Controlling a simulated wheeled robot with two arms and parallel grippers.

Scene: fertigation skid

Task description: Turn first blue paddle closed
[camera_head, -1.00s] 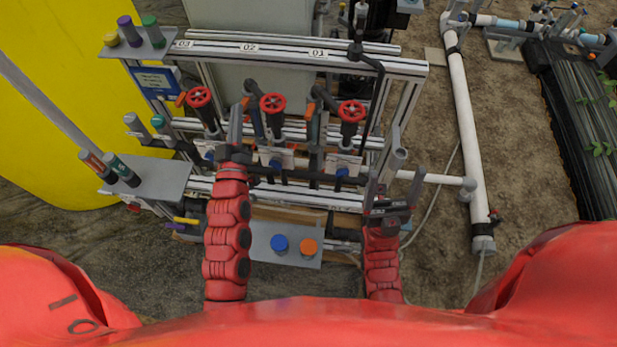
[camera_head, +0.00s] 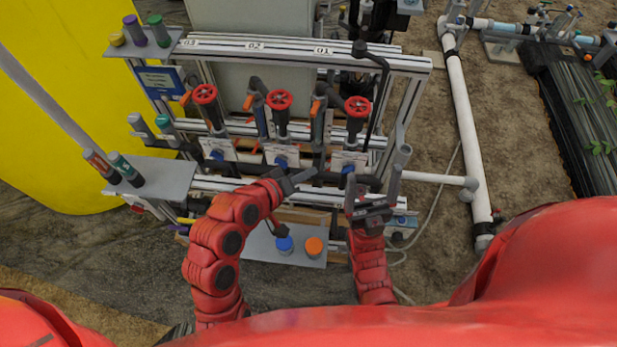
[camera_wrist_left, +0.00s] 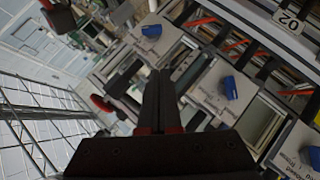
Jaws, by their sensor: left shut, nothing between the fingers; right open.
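Three blue paddles sit on white plates along the skid's lower row: left (camera_head: 217,154), middle (camera_head: 281,162) and right (camera_head: 348,169), the last below the 01 label. My left gripper (camera_head: 305,178) is shut and empty, pointing right, between the middle and right paddles in the picture. Its fingers (camera_wrist_left: 158,88) also show closed in the left wrist view, apart from the paddles (camera_wrist_left: 152,30) and (camera_wrist_left: 230,87); a third paddle (camera_wrist_left: 315,158) is cut by the right edge. My right gripper (camera_head: 373,192) is open and empty, below the right paddle.
Red handwheels (camera_head: 205,94), (camera_head: 279,101) and (camera_head: 357,107) stand above the paddles, with orange-handled levers beside them. A grey plate (camera_head: 262,245) holds a blue cap and an orange cap below. A white pipe (camera_head: 464,130) runs along the right.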

